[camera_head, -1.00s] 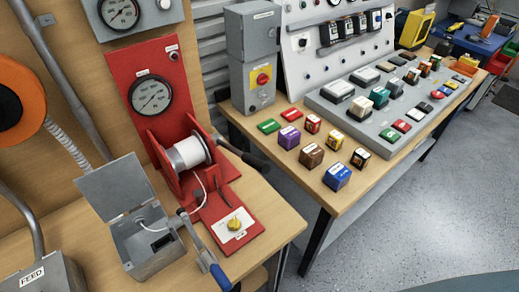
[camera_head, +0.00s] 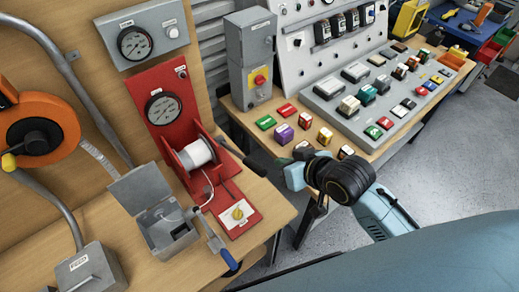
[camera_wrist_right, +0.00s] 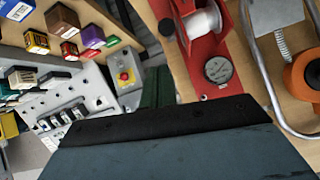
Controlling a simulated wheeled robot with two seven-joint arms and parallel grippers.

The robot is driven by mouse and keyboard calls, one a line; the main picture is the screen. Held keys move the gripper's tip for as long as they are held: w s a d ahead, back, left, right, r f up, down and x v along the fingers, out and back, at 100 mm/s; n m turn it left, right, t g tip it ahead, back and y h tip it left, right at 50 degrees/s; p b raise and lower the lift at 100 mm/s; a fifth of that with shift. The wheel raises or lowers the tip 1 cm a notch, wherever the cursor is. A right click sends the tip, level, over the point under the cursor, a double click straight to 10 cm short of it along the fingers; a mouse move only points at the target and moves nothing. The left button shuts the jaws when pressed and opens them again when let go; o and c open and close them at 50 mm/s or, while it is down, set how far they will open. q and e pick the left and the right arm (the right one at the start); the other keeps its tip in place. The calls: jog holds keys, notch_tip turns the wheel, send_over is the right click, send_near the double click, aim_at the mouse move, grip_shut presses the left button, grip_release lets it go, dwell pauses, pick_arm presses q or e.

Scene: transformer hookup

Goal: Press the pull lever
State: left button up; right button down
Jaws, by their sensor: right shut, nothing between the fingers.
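A red winch stand (camera_head: 162,82) with a round gauge and a white cable spool (camera_head: 197,153) stands on the left bench. A black-handled lever (camera_head: 244,158) sticks out to the right from beside the spool. A second, grey lever with a blue grip (camera_head: 228,259) leans by the open grey box (camera_head: 172,229). I cannot tell from labels which is the pull lever. My right gripper (camera_head: 287,168) is shut and empty, just right of the black handle, with a small apparent gap. The spool also shows in the right wrist view (camera_wrist_right: 201,23). My left gripper is out of view.
A grey control box with a red button (camera_head: 259,80) stands behind. The right bench holds several coloured blocks, including a purple one (camera_head: 283,134), close to my right wrist. An orange reel (camera_head: 40,125) is at the left. Open floor lies to the right.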

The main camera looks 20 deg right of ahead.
jog(key=r, duration=0.2)
jog(key=a+r, duration=0.1)
jog(key=r, duration=0.1)
jog(key=shift+w, duration=0.1)
jog(key=x, duration=0.3)
jog(key=f+x, duration=0.1)
jog(key=x, duration=0.3)
jog(key=s+p+x, duration=0.1)
jog(key=x, duration=0.2)
jog(key=shift+w+a+f, duration=0.15)
jog(key=shift+a+f, duration=0.1)
jog(key=shift+f, duration=0.15)
jog(key=shift+s+f, duration=0.35)
jog(key=shift+f, duration=0.4)
jog(key=shift+t+y, duration=0.3)
